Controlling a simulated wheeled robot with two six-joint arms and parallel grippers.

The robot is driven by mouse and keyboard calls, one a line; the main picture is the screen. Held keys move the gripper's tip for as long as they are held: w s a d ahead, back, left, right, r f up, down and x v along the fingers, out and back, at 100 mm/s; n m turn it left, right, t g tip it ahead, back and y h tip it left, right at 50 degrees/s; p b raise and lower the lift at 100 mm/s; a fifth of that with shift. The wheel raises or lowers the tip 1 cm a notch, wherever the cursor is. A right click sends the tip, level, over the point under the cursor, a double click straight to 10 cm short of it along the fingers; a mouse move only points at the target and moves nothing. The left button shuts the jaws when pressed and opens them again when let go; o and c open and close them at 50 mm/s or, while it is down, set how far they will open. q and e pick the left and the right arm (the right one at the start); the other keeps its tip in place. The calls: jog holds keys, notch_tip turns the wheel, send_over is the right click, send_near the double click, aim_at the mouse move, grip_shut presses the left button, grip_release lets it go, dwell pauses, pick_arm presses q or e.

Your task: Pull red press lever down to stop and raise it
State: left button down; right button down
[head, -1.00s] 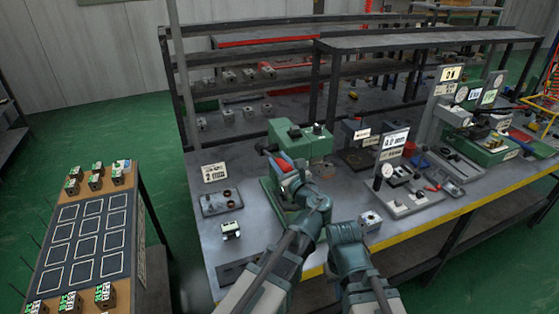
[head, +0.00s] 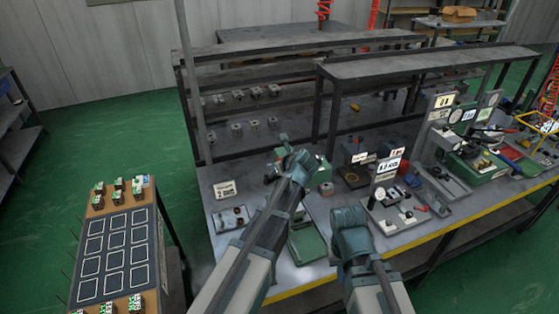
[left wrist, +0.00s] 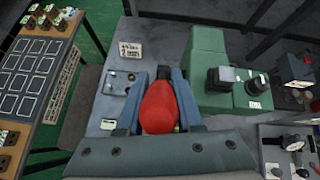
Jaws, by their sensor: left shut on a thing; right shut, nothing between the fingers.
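The red press lever knob (left wrist: 160,106) sits between the two fingers of my left gripper (left wrist: 157,98) in the left wrist view, and the gripper is shut on it. In the head view my left gripper (head: 295,160) reaches to the green press, and the knob is hidden there. The green press (left wrist: 208,70) stands just beyond and right of the knob. Its green base (head: 307,246) shows in the head view beside my left arm. How far the lever is turned cannot be told. My right gripper (head: 349,217) is shut and empty above the bench front.
A stand with a display (head: 388,166) and small parts is right of the press. A part tray (head: 231,217) and sign (head: 224,189) lie to its left. A wooden side table (head: 148,225) with valve blocks stands at the left. Shelves rise behind.

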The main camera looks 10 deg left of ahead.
pick_arm(q)
jog(key=w+a+r+g+h+p, duration=0.2)
jog(key=w+a+g+h+p, duration=0.2)
jog(key=w+p, duration=0.4)
jog(key=shift+w+a+r+g+p, duration=0.25)
jog(key=shift+a+r+g+p, duration=0.1)
jog(key=shift+a+g, duration=0.55)
jog(key=c, duration=0.6)
grip_release()
jog(key=shift+w, duration=0.1)
